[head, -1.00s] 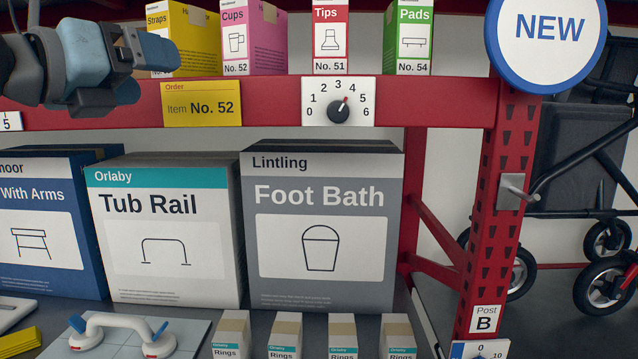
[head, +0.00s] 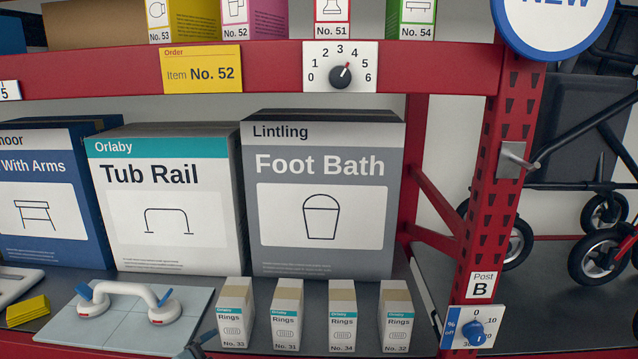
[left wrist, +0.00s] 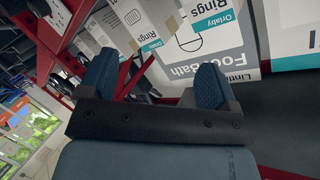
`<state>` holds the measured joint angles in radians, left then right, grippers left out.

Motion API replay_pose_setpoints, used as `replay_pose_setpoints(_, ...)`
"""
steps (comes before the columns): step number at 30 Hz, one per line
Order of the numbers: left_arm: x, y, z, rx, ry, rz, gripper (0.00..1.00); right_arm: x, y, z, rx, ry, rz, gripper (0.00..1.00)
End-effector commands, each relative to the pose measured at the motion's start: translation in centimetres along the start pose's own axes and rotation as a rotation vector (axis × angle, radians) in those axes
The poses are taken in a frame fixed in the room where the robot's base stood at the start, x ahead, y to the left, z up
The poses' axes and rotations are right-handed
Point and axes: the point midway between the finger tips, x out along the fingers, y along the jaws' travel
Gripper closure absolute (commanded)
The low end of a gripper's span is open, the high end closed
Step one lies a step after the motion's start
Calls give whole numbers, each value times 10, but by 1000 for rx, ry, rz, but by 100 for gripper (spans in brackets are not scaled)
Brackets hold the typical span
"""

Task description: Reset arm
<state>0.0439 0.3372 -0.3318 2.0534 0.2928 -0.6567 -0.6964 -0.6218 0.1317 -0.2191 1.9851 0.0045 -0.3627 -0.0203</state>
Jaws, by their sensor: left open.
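My left gripper (left wrist: 155,85) is open in the left wrist view, with its two blue fingers apart and nothing between them. Beyond the fingers are the Rings boxes and the grey Foot Bath box (left wrist: 215,55), seen tilted. In the head view a small dark part shows at the bottom edge, near the suction-handle board; it may be the tip of my left gripper, but I cannot tell its state there. My right gripper is in neither view.
The Foot Bath box (head: 322,255), Tub Rail box (head: 165,255) and small Rings boxes (head: 286,318) fill the lower shelf. A white suction handle (head: 125,292) lies on a pale board (head: 100,325). A red post (head: 492,210) with a lever stands right.

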Motion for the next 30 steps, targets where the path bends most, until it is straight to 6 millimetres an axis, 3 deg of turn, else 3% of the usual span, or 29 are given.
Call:
replay_pose_setpoints(1, -9, 33, 23, -99, -36, 14, 16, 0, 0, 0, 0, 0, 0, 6)
replay_pose_setpoints(5, -37, 103, 69, -333, -123, 17, 16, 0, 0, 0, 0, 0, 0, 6)
replay_pose_setpoints(9, -80, 176, 111, -561, -222, 9, 16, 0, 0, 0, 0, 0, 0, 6)
replay_pose_setpoints(12, -111, 216, 130, -686, -282, -4, 16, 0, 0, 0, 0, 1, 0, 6)
replay_pose_setpoints(15, -135, 244, 142, -771, -326, -16, 16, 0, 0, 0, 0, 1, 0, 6)
replay_pose_setpoints(20, -152, 262, 150, -831, -356, -27, 16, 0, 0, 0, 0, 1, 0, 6)
replay_pose_setpoints(30, -153, 263, 150, -832, -357, -27, 16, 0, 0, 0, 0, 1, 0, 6)
